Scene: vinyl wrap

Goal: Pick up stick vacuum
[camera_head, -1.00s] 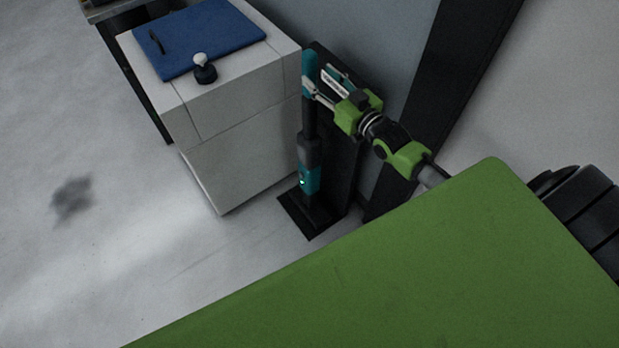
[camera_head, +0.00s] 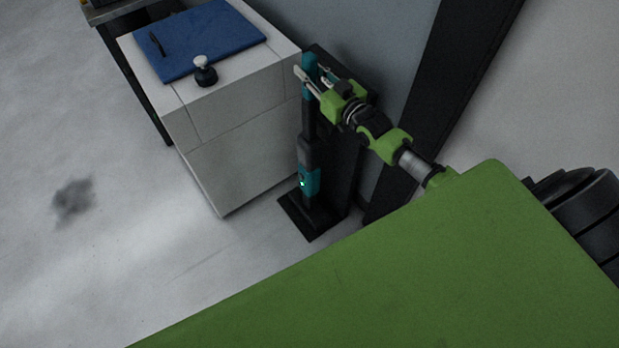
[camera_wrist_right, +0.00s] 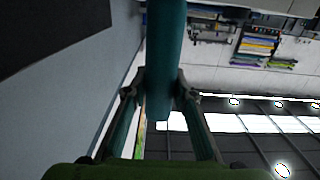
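The stick vacuum (camera_head: 310,180) stands upright on its black stand, with a teal handle at the top, a dark shaft and a teal lower body with a small green light. My right gripper (camera_head: 314,79) is at the handle, with its fingers spread on either side of it. In the right wrist view the teal handle (camera_wrist_right: 165,45) reaches down between the two fingertips of the right gripper (camera_wrist_right: 160,84). The fingers look open; contact with the handle is not clear. My left gripper is not in view.
A white cabinet (camera_head: 245,150) stands just left of the vacuum, with a blue board (camera_head: 205,38) and a small black stamp-like object (camera_head: 205,76) on top. A grey wall and dark post (camera_head: 450,90) are behind and right. The floor (camera_head: 110,250) at left is clear.

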